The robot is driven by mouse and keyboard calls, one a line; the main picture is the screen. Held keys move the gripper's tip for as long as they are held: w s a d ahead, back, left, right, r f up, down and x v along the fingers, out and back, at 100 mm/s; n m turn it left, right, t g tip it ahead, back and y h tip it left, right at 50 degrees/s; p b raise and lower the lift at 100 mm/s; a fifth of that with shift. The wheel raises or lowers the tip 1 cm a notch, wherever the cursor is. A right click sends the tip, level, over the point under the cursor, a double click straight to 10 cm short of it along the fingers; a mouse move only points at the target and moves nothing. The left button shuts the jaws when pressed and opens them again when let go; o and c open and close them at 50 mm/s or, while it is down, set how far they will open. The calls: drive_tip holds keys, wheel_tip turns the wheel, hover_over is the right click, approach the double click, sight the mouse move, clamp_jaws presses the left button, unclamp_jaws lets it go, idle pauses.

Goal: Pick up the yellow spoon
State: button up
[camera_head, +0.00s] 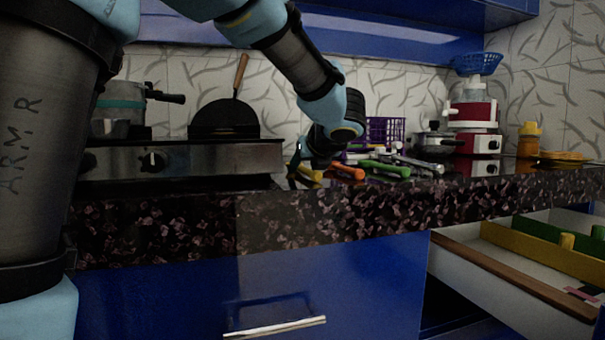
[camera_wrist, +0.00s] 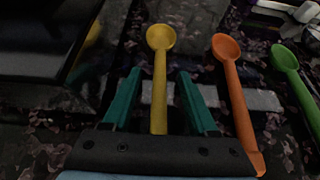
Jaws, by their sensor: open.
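The yellow spoon (camera_wrist: 160,80) lies on the dark speckled countertop, with its bowl pointing away and its handle running back between my fingers in the wrist view. In the head view a part of the yellow spoon (camera_head: 311,174) shows near the counter's front edge, beside my gripper. My gripper (camera_wrist: 152,100) is open, with one green finger on each side of the handle and a gap on both sides. The near end of the handle is hidden behind the gripper body. In the head view my gripper (camera_head: 298,172) points down at the counter.
An orange spoon (camera_wrist: 233,85) lies close to the right of my right finger, and a green spoon (camera_wrist: 296,84) lies farther right. The stove (camera_head: 180,160) stands to the left. A purple basket (camera_head: 385,130) is behind. An open drawer (camera_head: 520,270) is at lower right.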

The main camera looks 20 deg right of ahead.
clamp_jaws()
idle(0.4)
